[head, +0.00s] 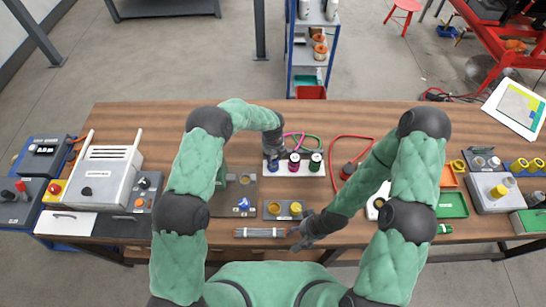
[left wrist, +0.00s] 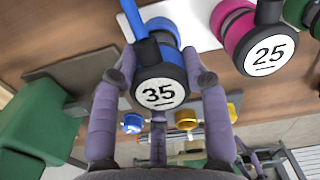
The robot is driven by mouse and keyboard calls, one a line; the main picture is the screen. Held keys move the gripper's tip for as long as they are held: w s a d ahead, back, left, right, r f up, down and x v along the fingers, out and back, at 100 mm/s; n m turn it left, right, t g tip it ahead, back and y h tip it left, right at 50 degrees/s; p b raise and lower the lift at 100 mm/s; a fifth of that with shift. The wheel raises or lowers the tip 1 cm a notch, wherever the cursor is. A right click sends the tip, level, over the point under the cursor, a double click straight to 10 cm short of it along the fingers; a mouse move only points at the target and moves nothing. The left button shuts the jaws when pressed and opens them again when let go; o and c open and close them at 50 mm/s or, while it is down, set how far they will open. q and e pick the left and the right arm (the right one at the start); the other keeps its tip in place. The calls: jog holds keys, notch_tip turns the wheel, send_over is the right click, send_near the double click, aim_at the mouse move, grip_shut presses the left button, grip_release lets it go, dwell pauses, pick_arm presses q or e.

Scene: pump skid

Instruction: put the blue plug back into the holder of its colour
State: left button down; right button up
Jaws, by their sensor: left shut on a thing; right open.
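The blue plug (head: 272,164) is at the left end of a white rack (head: 305,173). In the left wrist view the plug (left wrist: 159,92) is black with a blue collar, a blue cable and a round "35" label. My left gripper (left wrist: 158,85) is shut on it, one finger on each side. In the head view my left gripper (head: 271,150) is just above the rack's left end. Whether the plug sits in a holder or is only over it cannot be told; its far end is hidden. My right gripper (head: 300,238) is open and empty near the table's front edge.
A magenta plug (head: 294,161) and a green plug (head: 315,160) stand on the rack. A red plug (head: 347,171) with a red cable is to the right. A grey plate with a blue fitting (head: 243,205) and a block with yellow fittings (head: 296,208) lie in front.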

pick_arm(q)
jog(key=shift+f+b, duration=0.75)
jog(key=shift+f, duration=0.15)
pick_arm(e)
jog(key=shift+f, duration=0.75)
pick_arm(q)
jog(key=c, duration=0.6)
grip_release()
jog(key=shift+o, duration=0.2)
jog(key=shift+r, duration=0.1)
notch_tip(320, 180, up, 12)
jog(key=shift+f, duration=0.1)
